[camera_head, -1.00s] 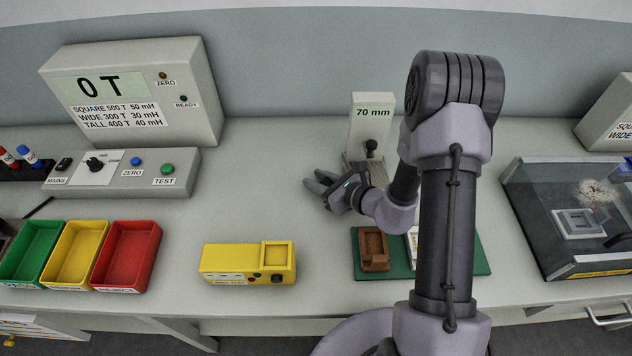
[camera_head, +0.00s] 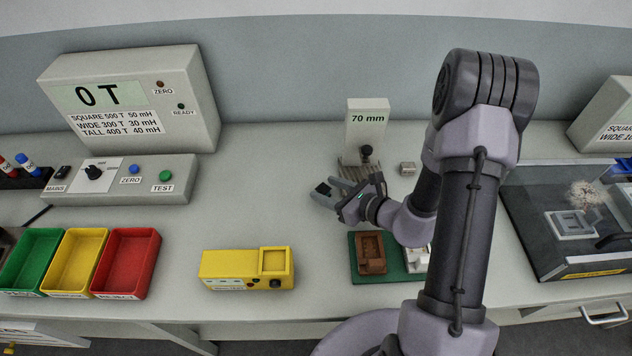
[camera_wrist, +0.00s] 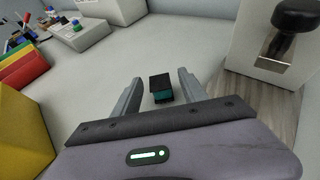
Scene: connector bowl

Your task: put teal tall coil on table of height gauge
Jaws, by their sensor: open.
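The teal tall coil (camera_wrist: 162,96) is a small block with a black top and a teal band. In the wrist view it stands on the bench between the two fingers of my gripper (camera_wrist: 157,82), with a gap on each side. In the head view the coil (camera_head: 323,188) shows as a small dark block at the fingertips of my gripper (camera_head: 328,193). The height gauge (camera_head: 366,122) is a pale post marked 70 mm with a black knob. Its ribbed grey table (camera_head: 352,172) lies just behind and right of my gripper. It also shows in the wrist view (camera_wrist: 258,95).
A green mat (camera_head: 397,273) with a brown holder (camera_head: 371,253) lies in front. A small grey block (camera_head: 407,168) sits right of the gauge. A yellow tester (camera_head: 235,270) and green, yellow and red (camera_head: 127,263) bins stand left. Bench left of my gripper is clear.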

